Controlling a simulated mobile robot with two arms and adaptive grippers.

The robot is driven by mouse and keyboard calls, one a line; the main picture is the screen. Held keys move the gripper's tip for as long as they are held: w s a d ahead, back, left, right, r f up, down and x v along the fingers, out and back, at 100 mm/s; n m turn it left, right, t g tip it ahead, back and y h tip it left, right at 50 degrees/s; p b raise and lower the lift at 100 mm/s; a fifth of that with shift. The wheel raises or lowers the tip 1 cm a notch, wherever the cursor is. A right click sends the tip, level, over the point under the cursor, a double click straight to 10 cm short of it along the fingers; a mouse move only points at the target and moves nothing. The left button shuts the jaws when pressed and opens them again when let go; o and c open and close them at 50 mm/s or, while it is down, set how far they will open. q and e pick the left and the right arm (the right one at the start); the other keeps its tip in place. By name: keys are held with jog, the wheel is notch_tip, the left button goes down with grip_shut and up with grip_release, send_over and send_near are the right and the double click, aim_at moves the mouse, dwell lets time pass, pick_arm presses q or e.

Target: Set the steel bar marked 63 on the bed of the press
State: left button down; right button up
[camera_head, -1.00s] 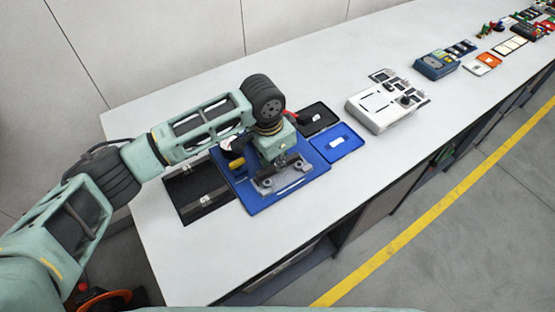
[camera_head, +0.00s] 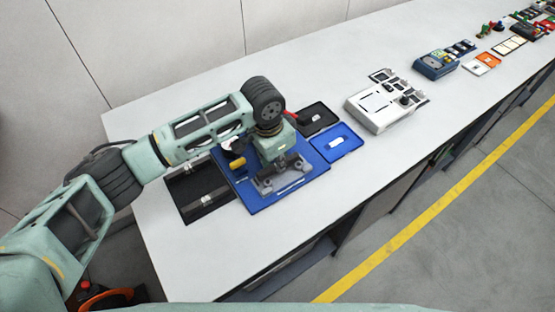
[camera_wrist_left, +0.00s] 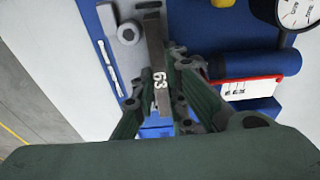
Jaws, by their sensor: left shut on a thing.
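The steel bar (camera_wrist_left: 157,62) is a long grey bar with a white 63 on its face, seen in the left wrist view. My left gripper (camera_wrist_left: 168,92) is shut on it. In the head view my left gripper (camera_head: 274,164) is over the bed of the press (camera_head: 292,184), a grey metal part on a blue base plate (camera_head: 262,203). The bed shows as a grey piece with a round boss (camera_wrist_left: 129,32) in the wrist view, close to the bar. I cannot tell whether the bar touches the bed. My right gripper is out of view.
A black tray (camera_head: 185,190) lies left of the press. A blue tray (camera_head: 350,146) with a white piece and a black tray (camera_head: 312,112) lie to its right. A white device (camera_head: 380,108) stands farther along the table. A dial gauge (camera_wrist_left: 295,10) shows near the gripper.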

pick_arm(q)
jog(key=shift+p, duration=0.45)
dwell(0.3)
dwell(0.3)
jog(key=c, duration=1.7)
grip_release()
jog(key=shift+f, duration=0.1)
notch_tip(320, 180, up, 7)
jog(key=p, duration=0.8)
jog(key=shift+s+f, duration=0.1)
